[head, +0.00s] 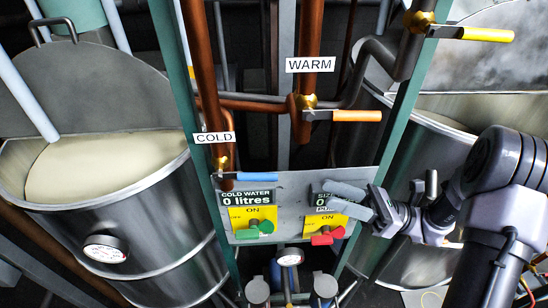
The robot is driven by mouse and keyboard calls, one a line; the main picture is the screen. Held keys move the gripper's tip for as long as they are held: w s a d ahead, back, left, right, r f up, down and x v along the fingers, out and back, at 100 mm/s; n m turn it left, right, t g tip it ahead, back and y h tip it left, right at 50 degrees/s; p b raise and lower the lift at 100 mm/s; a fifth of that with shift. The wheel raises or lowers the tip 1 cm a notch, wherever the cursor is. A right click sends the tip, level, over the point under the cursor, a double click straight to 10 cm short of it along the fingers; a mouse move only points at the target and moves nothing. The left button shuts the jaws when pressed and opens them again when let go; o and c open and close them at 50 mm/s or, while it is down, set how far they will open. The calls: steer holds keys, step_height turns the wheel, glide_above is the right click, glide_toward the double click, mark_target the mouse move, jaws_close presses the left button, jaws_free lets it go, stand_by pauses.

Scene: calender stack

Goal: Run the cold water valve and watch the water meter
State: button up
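The cold water valve has a blue lever (257,177) on a copper pipe under the COLD label (214,138). The lever lies level, pointing right. The water meter (247,198) is a dark display on the panel just below it, reading "COLD WATER 0 litres". My gripper (327,194) is in front of the panel's right-hand display, to the right of the blue lever and apart from it. Its two grey fingers show a gap between them and hold nothing visible. They hide most of the right-hand display.
Green (254,228) and red (328,236) knobs sit on yellow ON plates below the displays. An orange lever (357,115) is at the WARM pipe, a yellow lever (487,34) higher right. A steel vat (120,225) stands left. Green posts flank the panel.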

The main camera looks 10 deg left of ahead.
steer(key=b, duration=0.6)
glide_toward(256, 174)
step_height(256, 174, down, 2)
steer(key=d, duration=0.1)
steer(key=b+x, duration=0.1)
steer(key=x, duration=0.3)
steer(key=r+b+x, duration=0.1)
steer(key=x, duration=0.3)
steer(key=b+x, duration=0.1)
steer(key=x, duration=0.3)
steer(key=shift+d+r, duration=0.1)
steer(key=shift+r, duration=0.25)
steer(key=shift+a, duration=0.25)
steer(key=shift+w, duration=0.1)
steer(key=shift+c, duration=0.3)
jaws_close()
